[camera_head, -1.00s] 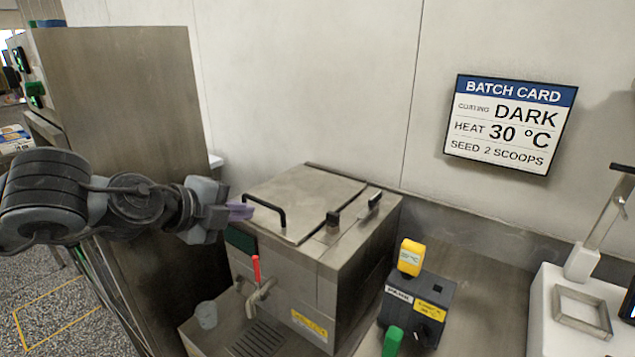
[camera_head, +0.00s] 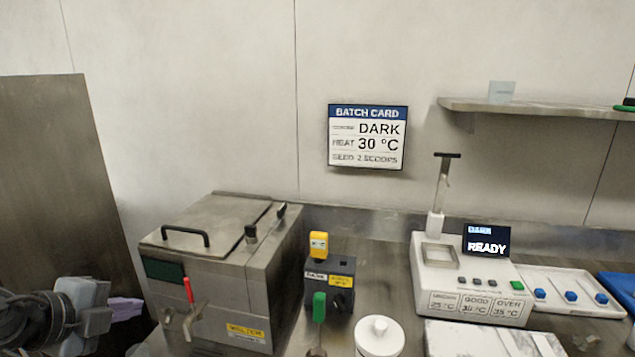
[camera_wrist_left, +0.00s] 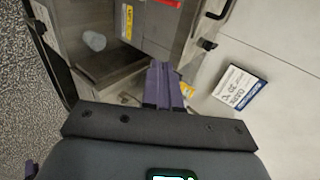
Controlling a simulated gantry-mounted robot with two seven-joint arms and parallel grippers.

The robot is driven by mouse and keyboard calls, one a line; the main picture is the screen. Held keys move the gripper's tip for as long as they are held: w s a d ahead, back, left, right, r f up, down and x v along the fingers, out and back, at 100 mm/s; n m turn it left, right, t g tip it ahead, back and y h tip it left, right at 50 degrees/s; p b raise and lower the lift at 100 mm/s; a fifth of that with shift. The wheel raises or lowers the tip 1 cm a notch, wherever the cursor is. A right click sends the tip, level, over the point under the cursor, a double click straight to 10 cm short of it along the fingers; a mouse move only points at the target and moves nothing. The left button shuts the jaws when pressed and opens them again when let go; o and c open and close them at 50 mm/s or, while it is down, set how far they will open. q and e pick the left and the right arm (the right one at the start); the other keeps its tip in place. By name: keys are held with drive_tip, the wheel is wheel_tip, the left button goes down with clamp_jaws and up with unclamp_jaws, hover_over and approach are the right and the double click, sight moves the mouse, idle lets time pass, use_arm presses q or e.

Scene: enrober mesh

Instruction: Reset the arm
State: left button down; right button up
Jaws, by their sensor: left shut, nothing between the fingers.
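My left gripper (camera_head: 124,309) is at the lower left of the head view, with its purple fingers just left of the steel melter (camera_head: 215,255). In the left wrist view my left gripper (camera_wrist_left: 164,86) has its purple fingers together, with nothing between them. The melter, with a black lid handle (camera_head: 186,235) and a red tap lever (camera_head: 188,290), also shows in the left wrist view (camera_wrist_left: 165,30). My right gripper is not in either view.
A dark control box (camera_head: 330,283) with a yellow block stands right of the melter. A white lidded pot (camera_head: 379,338) and a white READY tester (camera_head: 462,275) stand further right. The batch card (camera_head: 367,137) reads DARK, 30 °C. A shelf (camera_head: 560,108) juts from the wall.

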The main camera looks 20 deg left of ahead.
use_arm(q)
drive_tip(key=d+f+g+h+p, duration=0.3)
drive_tip(key=d+f+h, duration=0.1)
drive_tip(key=d+f, duration=0.8)
drive_tip(key=s+d+f+n+t+h+p, duration=0.1)
drive_tip(key=s+d+f+n+h+p, duration=0.15)
drive_tip(key=d+f, duration=0.45)
drive_tip(key=s+d+f+n+h+p, duration=0.2)
drive_tip(key=s+d+n+p, duration=0.15)
drive_tip(key=d, duration=0.65)
drive_tip(key=s+a+f+n+g+y+p, duration=0.2)
drive_tip(key=s+a+f+n+g+y, duration=0.3)
drive_tip(key=s+a+f+n+y, duration=0.35)
wheel_tip(320, 180, up, 40)
drive_tip(key=s+p, duration=0.1)
drive_tip(key=p, duration=3.6)
drive_tip(key=shift+s+f+n+h, duration=0.25)
drive_tip(key=shift+s+n+h, duration=0.05)
drive_tip(key=shift+n, duration=0.05)
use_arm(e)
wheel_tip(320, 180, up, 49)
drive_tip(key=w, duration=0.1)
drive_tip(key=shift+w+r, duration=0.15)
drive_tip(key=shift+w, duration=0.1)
use_arm(q)
drive_tip(key=shift+a, duration=0.1)
